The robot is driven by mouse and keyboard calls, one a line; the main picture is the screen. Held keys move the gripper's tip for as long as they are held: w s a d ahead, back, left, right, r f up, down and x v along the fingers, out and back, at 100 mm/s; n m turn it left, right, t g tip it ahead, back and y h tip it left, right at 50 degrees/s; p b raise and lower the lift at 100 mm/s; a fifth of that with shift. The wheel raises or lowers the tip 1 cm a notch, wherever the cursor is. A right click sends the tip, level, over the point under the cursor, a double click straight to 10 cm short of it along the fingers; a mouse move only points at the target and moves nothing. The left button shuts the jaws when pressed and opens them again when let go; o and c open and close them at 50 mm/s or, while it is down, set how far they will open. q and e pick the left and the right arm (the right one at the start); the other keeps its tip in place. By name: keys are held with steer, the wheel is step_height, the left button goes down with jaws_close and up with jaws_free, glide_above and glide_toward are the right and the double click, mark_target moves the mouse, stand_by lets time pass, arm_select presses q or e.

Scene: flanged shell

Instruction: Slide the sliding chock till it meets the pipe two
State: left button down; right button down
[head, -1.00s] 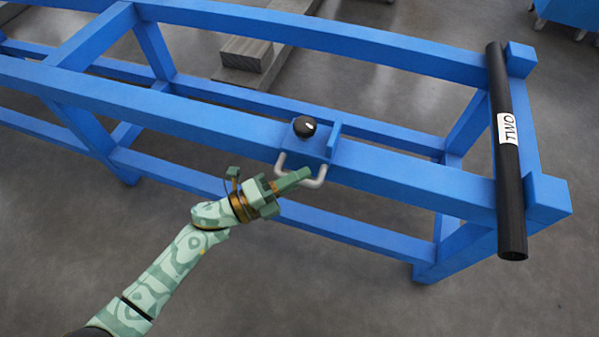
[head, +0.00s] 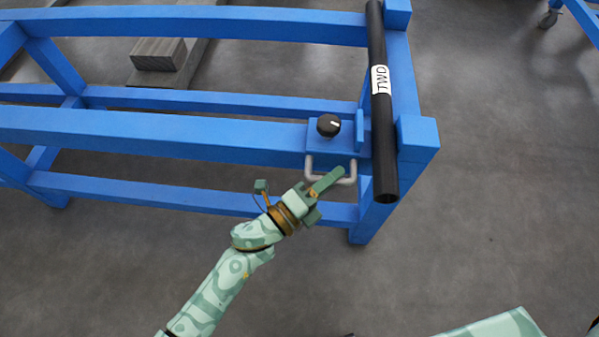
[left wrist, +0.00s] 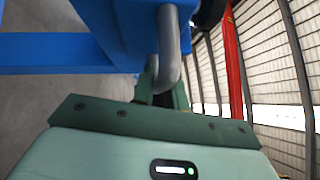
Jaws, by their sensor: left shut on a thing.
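The sliding chock (head: 318,139) is a blue block on the front rail, with a black knob on top, an upright plate on its right side and a grey U-shaped handle (head: 353,173). Pipe two (head: 384,135) is a black pipe with a white TWO label, lying across the right end of the frame. The chock's plate is very close to the pipe; I cannot tell whether they touch. My left gripper (head: 325,183) is shut on the handle, which shows between the fingers in the left wrist view (left wrist: 168,50). My right gripper is out of view.
The blue frame (head: 150,135) has long rails and open gaps. A blue end block (head: 418,135) stands right of the pipe. Grey timber (head: 158,54) lies on the floor behind. A wheeled blue stand (head: 580,15) shows at top right.

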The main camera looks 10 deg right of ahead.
arm_select(q)
steer(key=shift+s+d+f, duration=0.1)
steer(key=shift+s+d, duration=0.15)
steer(key=shift+d, duration=0.4)
steer(key=shift+s+d, duration=0.2)
steer(key=shift+d, duration=0.4)
steer(key=c, duration=1.4)
jaws_free()
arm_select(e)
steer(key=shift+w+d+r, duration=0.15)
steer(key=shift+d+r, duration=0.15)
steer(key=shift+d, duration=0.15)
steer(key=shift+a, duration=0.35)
